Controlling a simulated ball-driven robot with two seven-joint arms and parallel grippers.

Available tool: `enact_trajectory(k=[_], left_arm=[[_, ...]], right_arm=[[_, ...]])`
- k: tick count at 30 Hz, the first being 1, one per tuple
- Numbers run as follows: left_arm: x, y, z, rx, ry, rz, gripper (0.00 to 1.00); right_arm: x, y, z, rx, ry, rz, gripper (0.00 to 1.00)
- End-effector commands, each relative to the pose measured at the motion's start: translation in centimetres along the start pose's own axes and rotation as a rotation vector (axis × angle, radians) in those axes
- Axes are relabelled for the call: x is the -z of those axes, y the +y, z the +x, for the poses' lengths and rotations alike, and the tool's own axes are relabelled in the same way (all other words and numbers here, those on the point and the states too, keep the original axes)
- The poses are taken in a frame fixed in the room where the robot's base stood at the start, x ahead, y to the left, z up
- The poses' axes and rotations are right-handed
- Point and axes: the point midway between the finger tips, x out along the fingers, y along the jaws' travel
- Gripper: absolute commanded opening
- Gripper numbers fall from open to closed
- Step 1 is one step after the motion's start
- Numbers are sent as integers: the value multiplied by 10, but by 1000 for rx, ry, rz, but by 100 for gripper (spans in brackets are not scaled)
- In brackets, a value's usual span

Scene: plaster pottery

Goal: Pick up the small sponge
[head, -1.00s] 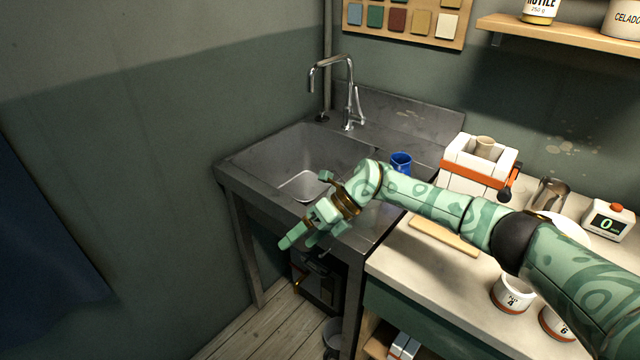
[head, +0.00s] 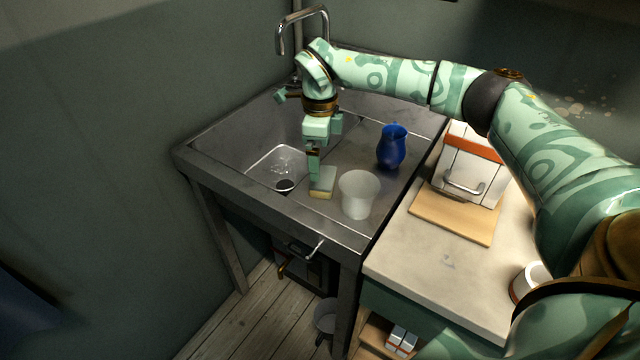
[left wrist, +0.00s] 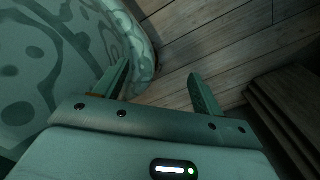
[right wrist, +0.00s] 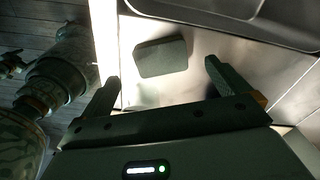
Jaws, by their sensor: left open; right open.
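The small sponge (head: 323,184), grey-green on top with a yellowish lower part, lies on the metal drainboard beside the sink basin. In the right wrist view it shows as a dark rounded block (right wrist: 161,57) ahead of the fingers. My right gripper (head: 316,167) points down just above the sponge. Its jaws (right wrist: 162,71) are open and empty, with the sponge lying beyond and between the fingertips. My left gripper (left wrist: 158,70) is open and empty above the wooden floor; it does not show in the head view.
A white cup (head: 359,194) stands close to the right of the sponge. A blue vase (head: 392,147) stands farther back on the drainboard. The sink basin (head: 270,165) lies to the left, under the faucet (head: 303,22). A wooden board (head: 455,216) lies on the right counter.

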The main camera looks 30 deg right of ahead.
Motion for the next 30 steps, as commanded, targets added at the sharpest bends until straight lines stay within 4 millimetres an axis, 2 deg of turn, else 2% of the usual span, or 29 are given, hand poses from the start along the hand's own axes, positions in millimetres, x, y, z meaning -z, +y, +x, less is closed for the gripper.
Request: enact_trajectory(k=[1,6,15,22,27,30], left_arm=[[2,-5,6,6,-8,-2,69],[17,-10,8,12,13,-11,69],[13,8,22,-13,7,-15,69],[12,7,21,-12,8,-13,69],[11,4,21,-8,7,-12,69],[11,3,21,-7,7,-13,69]], right_arm=[[-1,0,8,-1,-1,0,100],[0,0,15,0,-3,1,100],[6,2,60,-1,-2,0,100],[6,2,59,1,-4,0,100],[6,2,59,1,-4,0,55],[6,2,59,1,-4,0,55]])
